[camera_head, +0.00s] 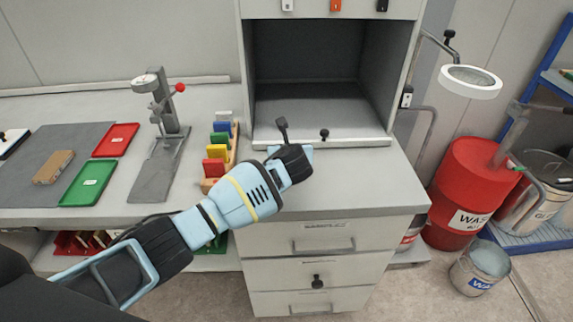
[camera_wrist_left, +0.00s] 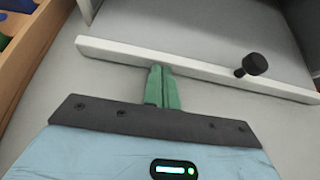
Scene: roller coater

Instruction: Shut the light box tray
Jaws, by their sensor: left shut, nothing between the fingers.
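The light box (camera_head: 247,70) is a grey open-fronted cabinet on the worktop. Its tray (camera_head: 340,108) lies at the bottom, with a pale front lip (camera_head: 365,141) slightly forward of the opening and a black knob (camera_head: 324,134) on it. The lip (camera_wrist_left: 205,75) and the knob (camera_wrist_left: 255,65) also show in the left wrist view. My left gripper (camera_head: 290,163) is in front of the lip, left of the knob; its fingers are hidden in the head view. In the wrist view its green fingers (camera_wrist_left: 160,84) are shut and empty, tips at the lip's near edge; contact is unclear.
Coloured blocks in a wooden rack (camera_head: 217,165) stand left of the box. A gauge stand (camera_head: 160,120) and red (camera_head: 116,140) and green (camera_head: 88,182) trays are farther left. Drawers (camera_head: 325,240) are below. A ring lamp (camera_head: 470,82) and red drum (camera_head: 466,185) are at right.

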